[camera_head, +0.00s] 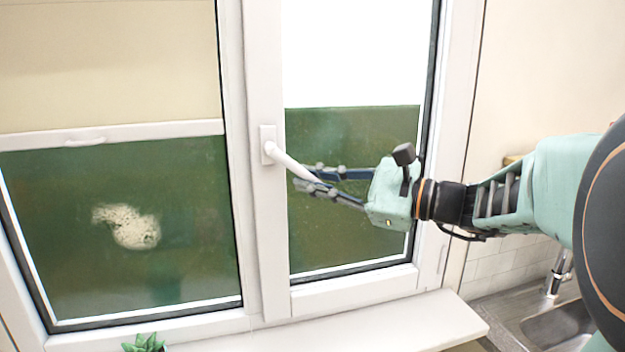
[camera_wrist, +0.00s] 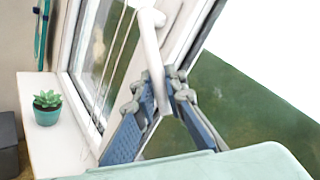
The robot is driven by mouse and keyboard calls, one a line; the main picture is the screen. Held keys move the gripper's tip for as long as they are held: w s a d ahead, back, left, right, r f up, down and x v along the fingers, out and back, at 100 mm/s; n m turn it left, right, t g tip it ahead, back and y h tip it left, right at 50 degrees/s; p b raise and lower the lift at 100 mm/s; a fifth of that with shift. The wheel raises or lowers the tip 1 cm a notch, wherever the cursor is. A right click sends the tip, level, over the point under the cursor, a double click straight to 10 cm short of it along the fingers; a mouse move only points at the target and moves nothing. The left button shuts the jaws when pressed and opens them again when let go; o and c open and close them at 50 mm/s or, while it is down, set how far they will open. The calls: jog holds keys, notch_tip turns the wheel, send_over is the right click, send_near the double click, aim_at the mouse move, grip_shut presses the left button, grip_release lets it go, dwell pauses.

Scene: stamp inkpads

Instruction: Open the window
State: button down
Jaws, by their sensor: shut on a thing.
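The window has a white-framed right sash (camera_head: 340,292), which looks flush with its frame. Its white handle (camera_head: 287,159) sits on the middle post side and points right and slightly down, away from vertical. My gripper (camera_head: 312,178) reaches in from the right, with its blue fingers around the free end of the handle. In the wrist view the handle (camera_wrist: 151,45) runs down between the fingers of my gripper (camera_wrist: 174,80), which are shut on it. The exact contact at the handle's end is partly hidden by the fingers.
The left window panel has a beige blind (camera_head: 100,60). A white sill (camera_head: 390,325) runs below, bearing a small succulent in a teal pot (camera_wrist: 47,115). A sink (camera_head: 558,328) with a tap (camera_head: 557,272) is at the lower right. The space before the right pane is free except for my arm.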

jog(key=shift+r, duration=0.1)
jog(key=r+n+h+p, duration=0.1)
jog(key=d+r+n+h+p, duration=0.1)
jog(key=p, duration=0.1)
jog(key=shift+w+d+r+g+h, duration=0.2)
jog(key=shift+r+g+h, duration=0.1)
jog(key=shift+r+g, duration=0.1)
jog(key=shift+d+r+n+h+p, duration=0.25)
jog(key=shift+r+n+h+p, duration=0.8)
jog(key=shift+h+p, duration=0.2)
